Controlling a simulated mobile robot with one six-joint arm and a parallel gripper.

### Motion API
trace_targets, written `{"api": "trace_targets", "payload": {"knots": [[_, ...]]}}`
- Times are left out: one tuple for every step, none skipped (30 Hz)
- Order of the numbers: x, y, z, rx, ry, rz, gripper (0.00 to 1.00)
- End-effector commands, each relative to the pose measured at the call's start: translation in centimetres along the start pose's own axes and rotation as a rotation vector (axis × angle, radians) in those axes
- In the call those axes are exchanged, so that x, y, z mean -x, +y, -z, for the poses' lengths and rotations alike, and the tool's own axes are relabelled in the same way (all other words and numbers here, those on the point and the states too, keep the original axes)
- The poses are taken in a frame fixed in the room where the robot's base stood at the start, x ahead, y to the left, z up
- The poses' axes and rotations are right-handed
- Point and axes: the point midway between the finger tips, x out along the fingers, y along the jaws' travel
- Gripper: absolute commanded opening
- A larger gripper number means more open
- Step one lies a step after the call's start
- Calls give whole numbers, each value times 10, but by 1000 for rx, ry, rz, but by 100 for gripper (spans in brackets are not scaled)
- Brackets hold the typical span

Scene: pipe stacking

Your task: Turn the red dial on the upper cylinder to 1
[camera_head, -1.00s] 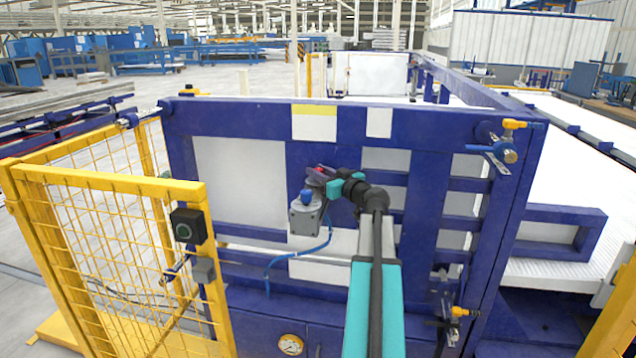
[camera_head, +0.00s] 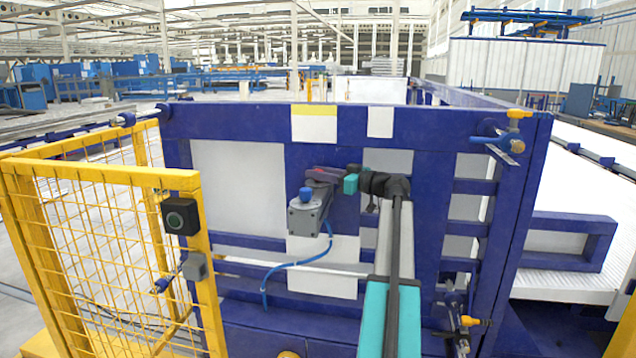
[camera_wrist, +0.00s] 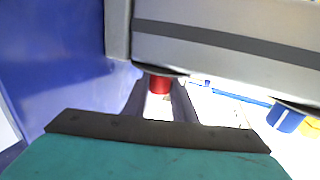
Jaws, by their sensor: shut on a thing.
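The grey cylinder (camera_head: 309,217) is mounted on the blue frame. A blue dial (camera_head: 305,195) sits on its near part. My gripper (camera_head: 322,176) is at the cylinder's far end, reaching in from the right; its fingers cover most of that end. In the wrist view the cylinder's grey body (camera_wrist: 230,45) fills the top. The red dial (camera_wrist: 160,84) stands out below it, between the two dark fingers of my gripper (camera_wrist: 160,100), which are shut on it. The blue dial (camera_wrist: 285,117) is apart, at the right. The dial's number marks are not readable.
A blue hose (camera_head: 298,262) hangs from the cylinder. The blue frame (camera_head: 430,200) stands directly behind it. A yellow mesh gate (camera_head: 100,250) with a black button box (camera_head: 181,217) is at left. A valve with a yellow handle (camera_head: 519,114) is at upper right.

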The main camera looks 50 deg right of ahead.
Motion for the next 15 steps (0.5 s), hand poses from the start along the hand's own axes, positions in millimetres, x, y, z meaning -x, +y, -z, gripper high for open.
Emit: {"api": "trace_targets", "payload": {"knots": [[0, 3, -4, 0, 0, 21, 2], [0, 3, -4, 0, 0, 35, 2], [0, 3, -4, 0, 0, 51, 2], [0, 3, -4, 0, -1, 64, 2], [0, 3, -3, 0, -1, 75, 2], [0, 2, -3, 0, -1, 91, 2], [0, 2, -3, 0, -1, 102, 2], [0, 2, -3, 0, -1, 112, 2], [0, 2, -2, 0, -1, 126, 2], [0, 2, -2, -1, 0, 135, 2], [0, 1, -2, -1, 0, 143, 2], [0, 1, -2, -1, -1, 154, 2], [0, 1, -2, -1, -1, 160, 2], [0, 1, -2, -1, -1, 166, 2], [0, 0, -2, -1, -1, 174, 2]]}}
